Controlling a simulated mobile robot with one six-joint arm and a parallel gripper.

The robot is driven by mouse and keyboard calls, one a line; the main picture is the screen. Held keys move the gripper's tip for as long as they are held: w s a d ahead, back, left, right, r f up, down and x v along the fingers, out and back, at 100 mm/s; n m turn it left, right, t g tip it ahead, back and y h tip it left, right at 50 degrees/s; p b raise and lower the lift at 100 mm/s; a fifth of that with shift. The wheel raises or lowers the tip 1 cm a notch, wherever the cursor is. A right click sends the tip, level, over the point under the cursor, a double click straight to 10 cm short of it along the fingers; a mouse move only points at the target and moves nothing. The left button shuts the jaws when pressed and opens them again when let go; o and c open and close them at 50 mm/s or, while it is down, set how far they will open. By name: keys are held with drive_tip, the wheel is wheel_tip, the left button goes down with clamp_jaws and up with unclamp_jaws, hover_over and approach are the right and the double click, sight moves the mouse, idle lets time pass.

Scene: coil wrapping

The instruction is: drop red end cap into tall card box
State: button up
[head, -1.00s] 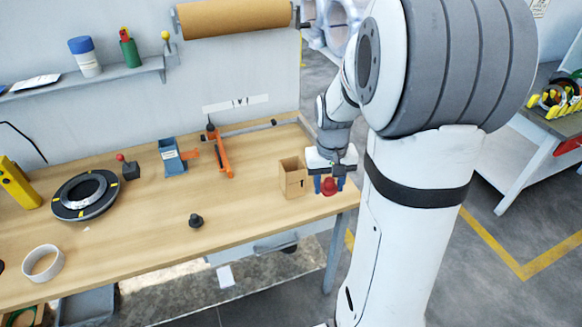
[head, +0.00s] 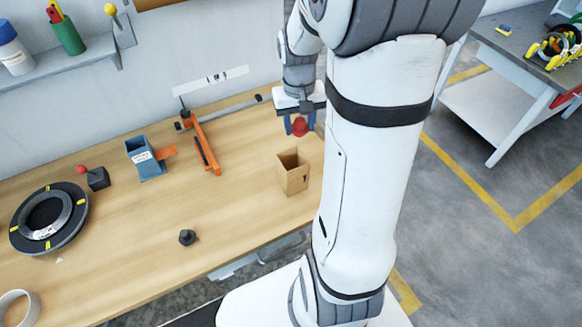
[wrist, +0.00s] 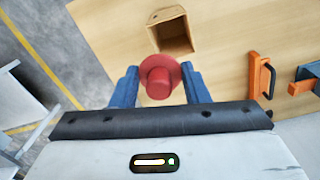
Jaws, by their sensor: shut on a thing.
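My gripper (head: 299,124) is shut on the red end cap (head: 299,127) and holds it above the table, behind the box in the head view. In the wrist view the red end cap (wrist: 157,77) sits between the two blue fingers of my gripper (wrist: 159,80). The tall card box (head: 293,180) stands upright and open-topped on the wooden table near its right end. In the wrist view the card box (wrist: 170,34) shows just beyond the cap, which is apart from its opening in the picture.
A black knob-like part (head: 187,237) lies near the front edge. A black ring (head: 48,218) lies at far left. The table between is clear.

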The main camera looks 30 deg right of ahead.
wheel_tip(320, 180, down, 5)
drive_tip(key=b, duration=0.3)
drive_tip(key=shift+f, duration=0.2)
drive_tip(key=o, duration=1)
drive_tip(key=shift+o, duration=0.2)
wheel_tip(320, 180, up, 8)
drive_tip(key=shift+a+f+b, duration=0.1)
drive_tip(key=shift+b, duration=0.65)
